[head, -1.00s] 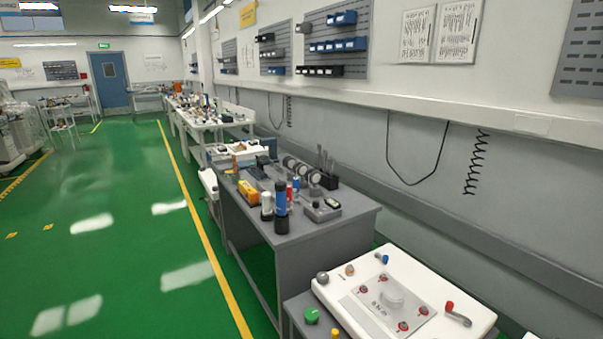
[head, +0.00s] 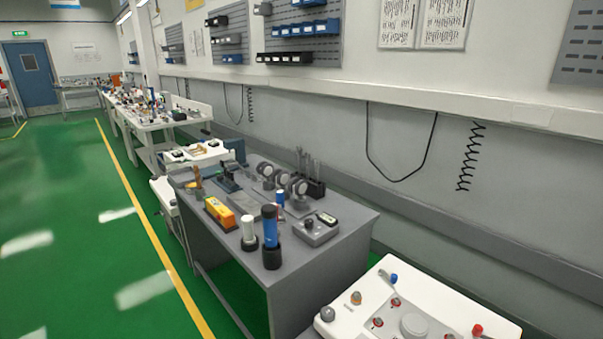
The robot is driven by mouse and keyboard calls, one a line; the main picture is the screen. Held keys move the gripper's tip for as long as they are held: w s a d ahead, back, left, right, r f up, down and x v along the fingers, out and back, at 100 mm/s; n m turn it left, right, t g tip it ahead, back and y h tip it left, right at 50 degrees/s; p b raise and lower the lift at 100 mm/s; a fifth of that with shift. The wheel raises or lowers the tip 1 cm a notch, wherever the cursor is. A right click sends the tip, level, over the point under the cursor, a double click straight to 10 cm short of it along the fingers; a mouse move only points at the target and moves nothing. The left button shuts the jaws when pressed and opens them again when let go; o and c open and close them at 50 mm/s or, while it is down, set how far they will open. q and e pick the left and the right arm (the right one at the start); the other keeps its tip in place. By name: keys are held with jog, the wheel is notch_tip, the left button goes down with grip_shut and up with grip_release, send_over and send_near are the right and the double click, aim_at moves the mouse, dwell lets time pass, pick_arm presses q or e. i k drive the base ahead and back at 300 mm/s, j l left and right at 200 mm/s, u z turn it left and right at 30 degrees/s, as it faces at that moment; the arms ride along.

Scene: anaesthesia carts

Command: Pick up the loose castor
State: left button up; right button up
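Several round, grey, wheel-like parts that look like castors stand in a row at the back of the grey workbench (head: 330,246). The nearest wheel-like part (head: 300,188) is at the right end of the row, behind a small blue-and-red item. Another wheel-like part (head: 266,170) is farther along. I cannot tell from here which one is the loose castor, or whether they are fixed to something. Neither of my grippers is in view.
On the bench stand a blue-and-black cylinder (head: 271,238), a white cylinder (head: 249,233), a yellow tool (head: 219,213) and a grey box (head: 316,230). A white-topped cart (head: 447,302) is at the bottom right. The green floor (head: 75,215) is clear at left.

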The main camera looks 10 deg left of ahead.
aim_at(280, 177)
jog(key=i+j+z, duration=0.25)
jog(key=j, duration=0.2)
jog(key=i+j+z, duration=0.25)
jog(key=j, duration=0.2)
jog(key=j+z, duration=0.2)
jog(key=j, duration=0.25)
jog(key=i+j+z, duration=0.25)
jog(key=j, duration=0.3)
jog(key=j+z, duration=0.25)
jog(key=j, duration=0.25)
